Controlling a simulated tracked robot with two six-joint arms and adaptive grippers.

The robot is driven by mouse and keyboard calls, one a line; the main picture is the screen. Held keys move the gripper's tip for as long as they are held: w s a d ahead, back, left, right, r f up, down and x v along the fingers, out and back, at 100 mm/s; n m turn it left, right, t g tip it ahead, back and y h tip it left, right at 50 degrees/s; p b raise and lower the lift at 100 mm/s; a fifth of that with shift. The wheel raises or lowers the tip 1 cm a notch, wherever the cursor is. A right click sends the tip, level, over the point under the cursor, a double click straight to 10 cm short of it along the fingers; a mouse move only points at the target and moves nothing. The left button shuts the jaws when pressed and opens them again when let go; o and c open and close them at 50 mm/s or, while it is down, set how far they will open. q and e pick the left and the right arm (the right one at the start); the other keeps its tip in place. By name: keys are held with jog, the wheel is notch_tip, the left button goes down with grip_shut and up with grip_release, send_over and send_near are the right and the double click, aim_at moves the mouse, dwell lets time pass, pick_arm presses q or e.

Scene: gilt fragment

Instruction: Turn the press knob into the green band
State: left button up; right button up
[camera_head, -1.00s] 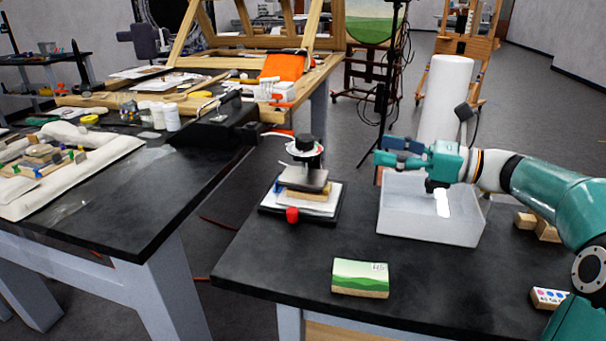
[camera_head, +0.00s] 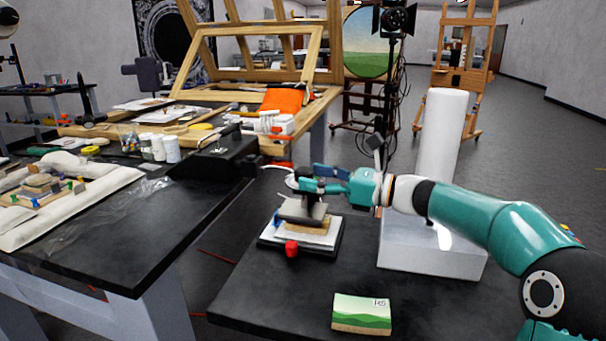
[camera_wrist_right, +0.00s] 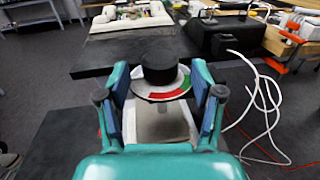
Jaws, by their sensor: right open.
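The press (camera_head: 301,229) stands on the black table, a small stack of plates and a wooden block on a dark base with a red knob-like part at its front. Its black press knob (camera_wrist_right: 159,69) shows in the right wrist view above a round white dial (camera_wrist_right: 160,88) with a red band and a green band (camera_wrist_right: 186,83). My right gripper (camera_head: 322,180) is at the top of the press and hides most of the knob in the head view. In the wrist view its fingers (camera_wrist_right: 160,97) are apart, one on each side of the dial and knob. My left gripper is not in view.
A green landscape card (camera_head: 362,313) lies near the front edge. White cables (camera_wrist_right: 262,105) hang beside the press. A second table (camera_head: 140,225) with tools is at left.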

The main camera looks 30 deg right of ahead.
jog(key=shift+x, duration=1.4)
